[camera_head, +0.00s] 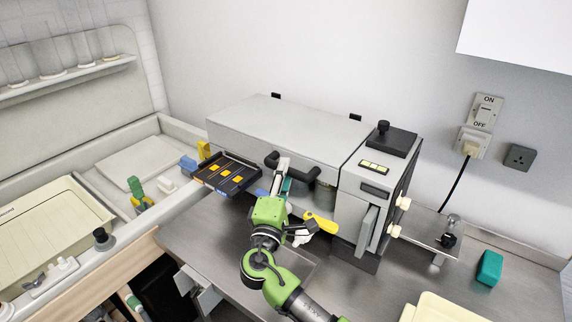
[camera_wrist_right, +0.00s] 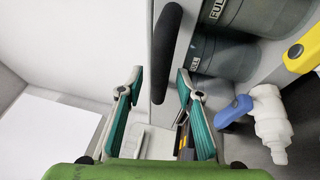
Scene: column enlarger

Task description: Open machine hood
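The grey machine has a long flat hood (camera_head: 285,125), which is down. A curved black handle (camera_head: 300,163) sits on the hood's front edge. In the right wrist view the handle (camera_wrist_right: 171,45) shows as a dark bar, its lower end between my fingertips in the picture. My right gripper (camera_head: 283,172) is at the left part of the handle in the head view. In the right wrist view it (camera_wrist_right: 160,84) is open, with gaps between its teal-padded fingers and the handle. I cannot tell how deep the handle sits between them. My left gripper is not in view.
A dark tray with yellow squares (camera_head: 222,179) juts out left of my right gripper. A control box (camera_head: 375,190) stands at the machine's right end. Bottles (camera_wrist_right: 215,55), a blue-handled valve (camera_wrist_right: 268,120) and a yellow lever (camera_head: 321,222) lie close below the handle.

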